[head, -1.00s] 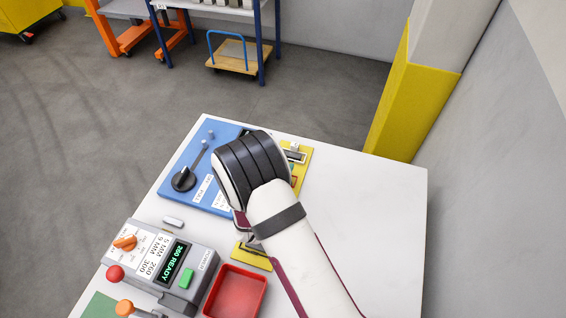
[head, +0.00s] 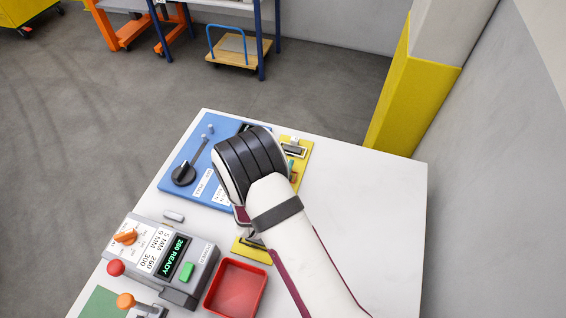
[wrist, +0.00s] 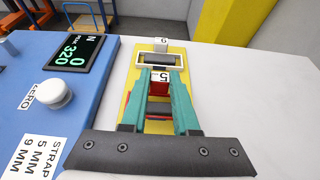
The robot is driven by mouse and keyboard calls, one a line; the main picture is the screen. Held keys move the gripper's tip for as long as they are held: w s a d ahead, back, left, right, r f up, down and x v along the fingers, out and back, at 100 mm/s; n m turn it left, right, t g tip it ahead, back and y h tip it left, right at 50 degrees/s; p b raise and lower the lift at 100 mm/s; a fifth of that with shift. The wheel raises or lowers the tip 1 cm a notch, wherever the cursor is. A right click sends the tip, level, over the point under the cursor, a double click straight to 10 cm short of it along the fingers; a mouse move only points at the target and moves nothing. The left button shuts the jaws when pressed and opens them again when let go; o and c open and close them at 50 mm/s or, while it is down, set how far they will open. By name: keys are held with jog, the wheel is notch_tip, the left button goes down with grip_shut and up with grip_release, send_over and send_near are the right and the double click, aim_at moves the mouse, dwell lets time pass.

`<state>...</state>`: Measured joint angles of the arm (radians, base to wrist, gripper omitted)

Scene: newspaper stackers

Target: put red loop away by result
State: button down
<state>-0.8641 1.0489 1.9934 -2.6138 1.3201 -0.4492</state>
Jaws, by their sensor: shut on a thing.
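My gripper (wrist: 160,82) has teal fingers closed in over a yellow board (wrist: 142,60), in the wrist view. Red material of the red loop (wrist: 160,89) shows between the fingertips, just below a white label marked 5. More red shows lower down between the fingers; the rest of the loop is hidden. A white rectangular frame (wrist: 160,60) lies just beyond the fingertips, with a white block marked 9 (wrist: 161,45) behind it. In the head view my dark wrist covers much of the board (head: 303,150), and only part of the teal fingers shows.
A blue panel (head: 198,150) with a black knob lies left of the board; its display (wrist: 70,53) reads 0 and 320. A grey box (head: 160,260) reads "260 READY". A red tray (head: 236,286) sits near the front. The table's right side is clear.

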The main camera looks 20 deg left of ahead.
jog(key=shift+f, duration=0.65)
jog(key=c, duration=0.6)
grip_release()
jog(key=v, duration=1.5)
jog(key=shift+s+r, duration=0.1)
jog(key=shift+s, duration=0.05)
jog(key=shift+s+r, duration=0.2)
notch_tip(320, 180, up, 7)
jog(key=shift+f, duration=0.15)
